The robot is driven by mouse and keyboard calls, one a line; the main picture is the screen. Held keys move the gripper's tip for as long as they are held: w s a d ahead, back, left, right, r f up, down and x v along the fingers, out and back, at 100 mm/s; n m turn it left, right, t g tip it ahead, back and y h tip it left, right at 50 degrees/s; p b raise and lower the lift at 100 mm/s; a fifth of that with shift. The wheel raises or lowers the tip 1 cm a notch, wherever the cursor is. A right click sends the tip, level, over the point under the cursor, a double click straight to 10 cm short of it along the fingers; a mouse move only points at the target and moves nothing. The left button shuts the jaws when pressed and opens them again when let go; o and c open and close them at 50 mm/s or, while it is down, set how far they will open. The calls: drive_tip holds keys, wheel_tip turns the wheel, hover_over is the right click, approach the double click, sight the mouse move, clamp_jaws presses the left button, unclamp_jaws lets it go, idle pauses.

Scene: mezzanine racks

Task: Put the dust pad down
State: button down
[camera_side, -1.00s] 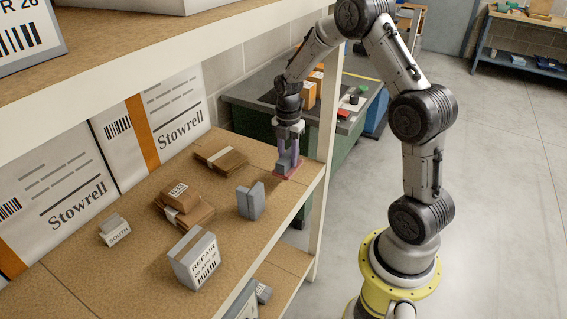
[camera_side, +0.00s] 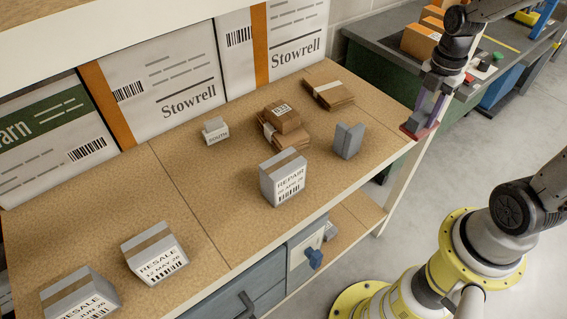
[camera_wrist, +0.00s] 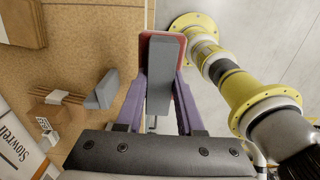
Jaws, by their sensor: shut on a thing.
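The dust pad is a flat red pad (camera_side: 417,132) with a grey block on top. My gripper (camera_side: 424,108) has its purple fingers shut on that block at the right end of the shelf board (camera_side: 235,225). In the wrist view my gripper (camera_wrist: 160,84) has one finger on each side of the grey block (camera_wrist: 160,72), and the red pad (camera_wrist: 153,37) shows at its far end. There the pad overlaps the board's edge, with floor beyond. I cannot tell whether its underside touches anything.
Near the pad stand a grey angled block (camera_side: 348,141), flat brown packets (camera_side: 328,94) and stacked brown parcels (camera_side: 282,127). A dark bench (camera_side: 385,52) is behind.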

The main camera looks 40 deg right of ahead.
drive_tip(key=w+a+m, duration=0.2)
drive_tip(key=w+a, duration=0.3)
drive_tip(key=a, duration=0.4)
drive_tip(key=w+a+m, duration=0.3)
drive_tip(key=w+a, duration=0.2)
drive_tip(key=a, duration=0.4)
drive_tip(key=s+a+m, duration=0.2)
drive_tip(key=a, duration=0.9)
drive_tip(key=s+a+m, duration=0.2)
drive_tip(key=a+m, duration=0.1)
drive_tip(key=a, duration=0.9)
drive_tip(key=w+a+f+n, duration=0.25)
drive_tip(key=w+n, duration=0.25)
drive_tip(key=w, duration=0.4)
drive_tip(key=w+a+f+n, duration=0.25)
drive_tip(key=w+n, duration=0.25)
drive_tip(key=w, duration=0.3)
drive_tip(key=shift+d+f, duration=0.15)
drive_tip(key=shift+f, duration=1.8)
drive_tip(key=shift+d+f, duration=0.15)
drive_tip(key=shift+f, duration=1.8)
drive_tip(key=shift+f, duration=0.15)
